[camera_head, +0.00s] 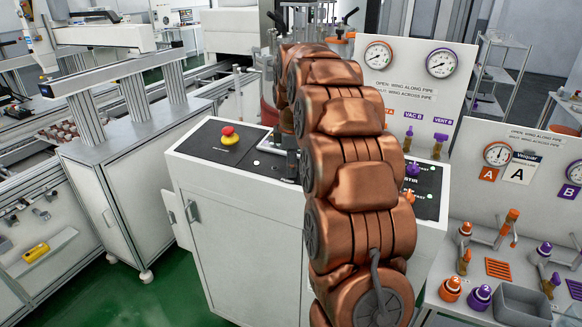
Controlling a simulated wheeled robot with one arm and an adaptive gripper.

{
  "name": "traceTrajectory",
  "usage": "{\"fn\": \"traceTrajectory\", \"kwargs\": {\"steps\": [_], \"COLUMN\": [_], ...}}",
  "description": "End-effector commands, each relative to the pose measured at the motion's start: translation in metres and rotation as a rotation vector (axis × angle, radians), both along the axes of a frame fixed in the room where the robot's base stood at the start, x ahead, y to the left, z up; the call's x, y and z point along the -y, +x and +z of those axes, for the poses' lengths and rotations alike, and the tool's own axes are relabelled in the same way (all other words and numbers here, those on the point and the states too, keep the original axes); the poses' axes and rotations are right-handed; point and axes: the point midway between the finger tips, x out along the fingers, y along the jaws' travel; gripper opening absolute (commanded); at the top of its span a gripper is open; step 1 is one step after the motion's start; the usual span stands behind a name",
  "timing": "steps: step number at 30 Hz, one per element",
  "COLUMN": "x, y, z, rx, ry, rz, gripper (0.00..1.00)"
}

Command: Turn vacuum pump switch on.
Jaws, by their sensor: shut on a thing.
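The white console (240,235) stands in the middle with a black control panel (205,140) on its top. A red mushroom button on a yellow base (229,136) sits on the panel's left part. My copper arm crosses the middle and hides much of the console top. My gripper (289,162) shows only in part at the arm's left edge, low over the panel. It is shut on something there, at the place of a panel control. I take this to be the vacuum pump switch, but the arm and fingers hide it. The switch's position cannot be read.
A white board with gauges (420,75) rises behind. At right, a bench holds more valves and a grey bin (522,305). Green floor (150,300) is free at lower left.

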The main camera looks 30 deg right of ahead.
Motion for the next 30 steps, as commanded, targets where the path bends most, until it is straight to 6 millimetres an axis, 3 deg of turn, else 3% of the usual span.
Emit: {"fn": "traceTrajectory", "kwargs": {"steps": [30], "x": [0.0001], "y": [-0.0007], "z": [-0.0045], "rx": [0.111], "ry": [0.07], "rz": [-0.823], "gripper": [0.01]}}
